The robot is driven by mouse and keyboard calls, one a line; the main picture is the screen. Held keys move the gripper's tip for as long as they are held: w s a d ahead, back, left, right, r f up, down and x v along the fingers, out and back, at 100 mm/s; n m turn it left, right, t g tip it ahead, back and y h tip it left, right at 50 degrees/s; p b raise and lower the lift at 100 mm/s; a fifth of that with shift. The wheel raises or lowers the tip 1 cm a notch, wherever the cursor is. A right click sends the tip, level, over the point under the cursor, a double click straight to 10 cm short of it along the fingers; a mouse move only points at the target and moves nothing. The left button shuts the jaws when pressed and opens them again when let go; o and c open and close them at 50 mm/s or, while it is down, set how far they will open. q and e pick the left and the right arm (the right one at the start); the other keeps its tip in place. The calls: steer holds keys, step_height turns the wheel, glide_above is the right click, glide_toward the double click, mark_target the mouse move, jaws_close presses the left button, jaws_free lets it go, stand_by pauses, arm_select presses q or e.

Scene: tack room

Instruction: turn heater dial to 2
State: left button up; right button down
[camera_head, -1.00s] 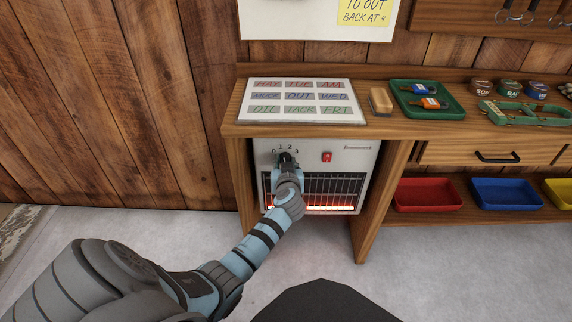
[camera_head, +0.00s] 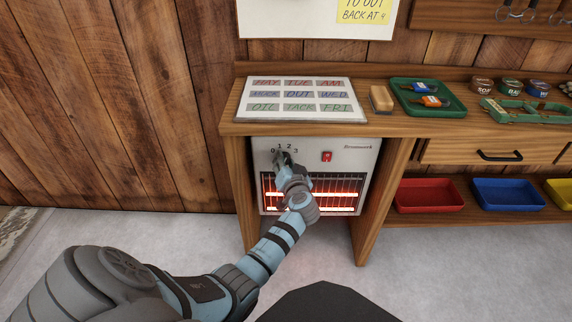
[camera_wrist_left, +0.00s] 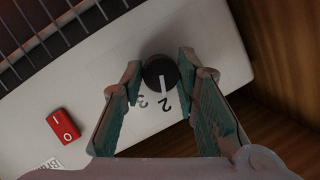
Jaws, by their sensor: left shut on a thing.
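The white heater (camera_head: 352,158) stands in the opening under the bench, with two glowing bars behind its grille. Its black dial (camera_wrist_left: 160,73) shows in the left wrist view, and the white line on it points at the printed 2. The 3 is beside the 2. My left gripper (camera_head: 284,160) reaches the heater's upper left, and its fingers are closed on either side of the dial. In the head view the gripper mostly hides the dial, while the numbers 0, 1, 2 and 3 show above. My right gripper is not in view.
A red switch (camera_head: 327,156) is on the heater face right of the dial; it also shows in the left wrist view (camera_wrist_left: 62,125). The bench's wooden side panels (camera_head: 372,222) flank the heater closely. A label board (camera_head: 302,117) lies on top.

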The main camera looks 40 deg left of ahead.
arm_select(q)
steer(key=shift+w+r, duration=0.15)
steer(key=shift+r, duration=0.1)
steer(key=o, duration=1.1)
steer(key=shift+o, duration=0.2)
steer(key=shift+f, duration=0.15)
